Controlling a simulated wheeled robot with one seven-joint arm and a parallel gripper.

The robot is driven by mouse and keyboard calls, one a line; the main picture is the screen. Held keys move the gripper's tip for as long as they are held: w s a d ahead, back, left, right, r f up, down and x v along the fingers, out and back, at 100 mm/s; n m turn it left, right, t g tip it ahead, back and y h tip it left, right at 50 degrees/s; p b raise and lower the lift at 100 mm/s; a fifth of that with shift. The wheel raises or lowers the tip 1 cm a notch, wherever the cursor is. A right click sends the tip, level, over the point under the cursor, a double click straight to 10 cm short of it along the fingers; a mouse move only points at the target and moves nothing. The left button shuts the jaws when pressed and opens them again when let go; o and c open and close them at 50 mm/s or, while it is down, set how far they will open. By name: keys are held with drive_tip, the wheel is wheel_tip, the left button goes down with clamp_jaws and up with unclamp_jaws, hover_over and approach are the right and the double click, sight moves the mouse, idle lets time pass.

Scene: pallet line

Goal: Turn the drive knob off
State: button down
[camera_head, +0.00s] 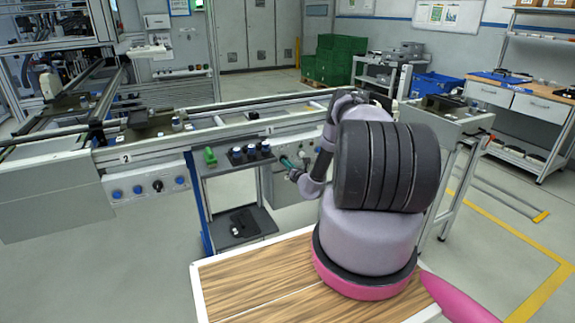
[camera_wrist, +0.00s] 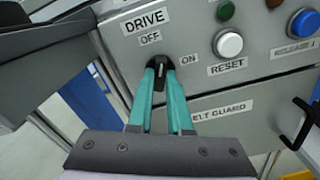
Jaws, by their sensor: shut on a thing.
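The black drive knob (camera_wrist: 161,76) sits on the grey control panel (camera_wrist: 205,85) in the wrist view, below the DRIVE label. The OFF label (camera_wrist: 150,38) is above it and slightly left; the ON label (camera_wrist: 188,60) is to its upper right. My gripper (camera_wrist: 161,66) is shut on the knob, with one teal finger on each side. The knob's dark bar points up toward OFF; the fingers partly hide it, so its exact angle is hard to tell. In the head view my gripper (camera_head: 289,164) reaches the panel front, and the knob is hidden there.
A white RESET button (camera_wrist: 228,44) and a blue button (camera_wrist: 303,22) are right of the knob. A black handle (camera_wrist: 300,125) sticks out lower right. In the head view, a small shelf (camera_head: 243,225) stands left of my gripper under the conveyor (camera_head: 255,126).

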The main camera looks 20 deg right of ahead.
drive_tip(key=shift+f+n, duration=0.1)
drive_tip(key=shift+n, duration=2.2)
drive_tip(key=c, duration=0.8)
unclamp_jaws()
drive_tip(key=shift+c, duration=0.2)
drive_tip(key=s, duration=1.1)
drive_tip(key=shift+d, duration=0.2)
